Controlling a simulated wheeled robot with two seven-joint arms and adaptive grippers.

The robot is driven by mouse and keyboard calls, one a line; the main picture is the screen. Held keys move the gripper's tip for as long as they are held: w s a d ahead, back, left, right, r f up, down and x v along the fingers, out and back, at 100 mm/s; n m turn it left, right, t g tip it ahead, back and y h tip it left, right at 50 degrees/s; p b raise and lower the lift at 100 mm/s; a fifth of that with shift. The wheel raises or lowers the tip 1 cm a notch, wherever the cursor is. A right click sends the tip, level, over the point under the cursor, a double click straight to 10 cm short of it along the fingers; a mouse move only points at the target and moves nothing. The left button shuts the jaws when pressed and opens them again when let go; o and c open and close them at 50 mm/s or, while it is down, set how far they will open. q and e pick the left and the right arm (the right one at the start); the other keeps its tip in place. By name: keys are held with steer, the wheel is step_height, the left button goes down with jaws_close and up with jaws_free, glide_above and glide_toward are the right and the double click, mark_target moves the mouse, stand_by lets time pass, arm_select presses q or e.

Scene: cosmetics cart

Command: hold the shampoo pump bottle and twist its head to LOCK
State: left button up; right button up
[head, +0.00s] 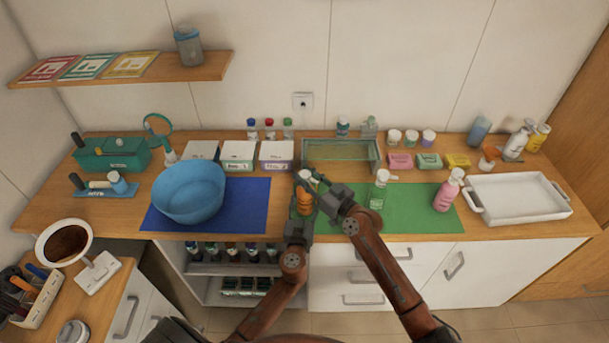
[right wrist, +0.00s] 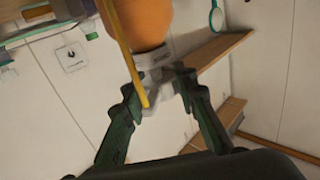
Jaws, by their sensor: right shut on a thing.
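An orange bottle (head: 304,202) with a white pump head (head: 309,177) stands at the left end of the green mat (head: 418,219). My left gripper (head: 300,216) is low at the bottle's body; its fingers are partly hidden, so I cannot tell how tightly they close. My right gripper (head: 318,189) comes from the right at the bottle's top. In the right wrist view its fingers (right wrist: 158,88) are shut on the white pump head (right wrist: 153,66), beside the orange body (right wrist: 140,20). Any lock mark is too small to read.
A blue basin (head: 189,192) on a blue mat stands to the left. A glass-sided box (head: 341,152) is close behind the bottle. A green pump bottle (head: 377,193), a pink pump bottle (head: 447,190) and a white tray (head: 520,199) are to the right.

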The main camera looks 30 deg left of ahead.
steer(key=shift+w+d+f+n+g, duration=0.1)
steer(key=shift+w+d+n+g, duration=0.05)
steer(key=shift+w+n+g, duration=0.2)
steer(key=shift+r+n+g+y, duration=0.3)
steer(key=shift+n+g, duration=0.35)
steer(key=shift+g, duration=0.4)
steer(key=shift+w+d+n+g, duration=0.15)
steer(key=shift+w+n+g, duration=0.25)
steer(key=shift+n+g, duration=0.5)
steer(key=shift+s+f+g, duration=0.15)
steer(key=shift+s+g, duration=0.55)
steer(key=shift+g, duration=0.1)
steer(key=o, duration=1.2)
steer(key=shift+a, duration=0.2)
steer(key=shift+d, duration=0.1)
steer(key=w+d, duration=0.1)
steer(key=d, duration=1)
steer(key=shift+d, duration=0.4)
steer(key=shift+c, duration=0.5)
